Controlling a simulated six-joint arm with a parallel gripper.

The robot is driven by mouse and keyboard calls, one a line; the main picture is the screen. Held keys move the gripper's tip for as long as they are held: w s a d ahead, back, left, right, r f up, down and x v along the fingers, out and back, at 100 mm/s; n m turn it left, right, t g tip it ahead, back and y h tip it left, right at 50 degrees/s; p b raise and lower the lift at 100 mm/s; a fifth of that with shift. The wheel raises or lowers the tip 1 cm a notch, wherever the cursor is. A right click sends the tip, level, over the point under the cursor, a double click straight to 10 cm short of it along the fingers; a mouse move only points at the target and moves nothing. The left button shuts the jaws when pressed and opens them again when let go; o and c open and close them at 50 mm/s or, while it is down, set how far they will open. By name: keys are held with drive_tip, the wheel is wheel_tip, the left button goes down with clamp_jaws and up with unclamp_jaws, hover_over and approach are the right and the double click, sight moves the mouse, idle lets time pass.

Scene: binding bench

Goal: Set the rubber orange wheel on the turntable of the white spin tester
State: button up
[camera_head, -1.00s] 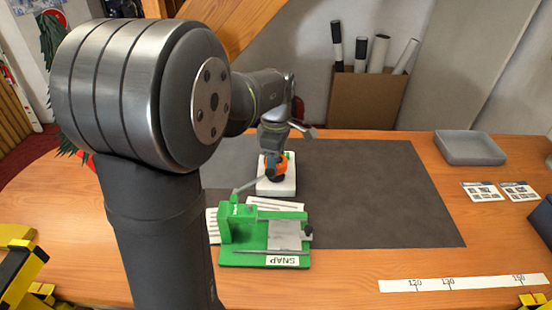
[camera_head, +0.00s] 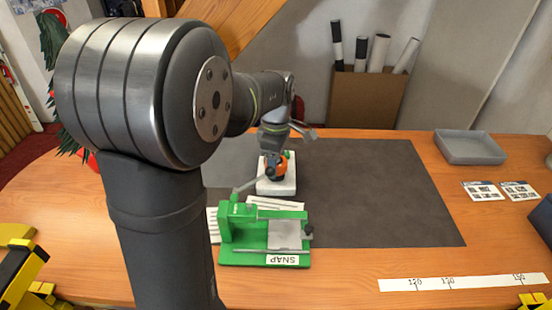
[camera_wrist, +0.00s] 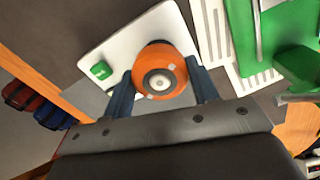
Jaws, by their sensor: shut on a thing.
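The orange wheel (camera_wrist: 162,62), with a pale grey hub, is between the two dark fingers of my gripper (camera_wrist: 159,72) in the wrist view, which are shut on it. It also shows in the head view (camera_head: 281,172), partly covered by my gripper (camera_head: 272,165). The white spin tester (camera_wrist: 112,48) lies under the wheel, with a green button (camera_wrist: 101,70) on its top. In the head view the tester (camera_head: 277,189) stands on the dark mat. Its turntable is hidden behind the wheel and gripper. I cannot tell whether the wheel touches it.
A green press marked SNAP (camera_head: 238,222) stands just in front of the tester, with striped white sheets (camera_head: 275,204) between. The dark mat (camera_head: 370,190) is clear to the right. A grey tray (camera_head: 470,148), printed cards (camera_head: 482,191) and a ruler strip (camera_head: 458,283) lie farther right.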

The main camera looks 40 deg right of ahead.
drive_tip(key=shift+f, duration=0.75)
drive_tip(key=o, duration=1.4)
drive_tip(key=shift+r, duration=0.1)
drive_tip(key=shift+r, duration=5.65)
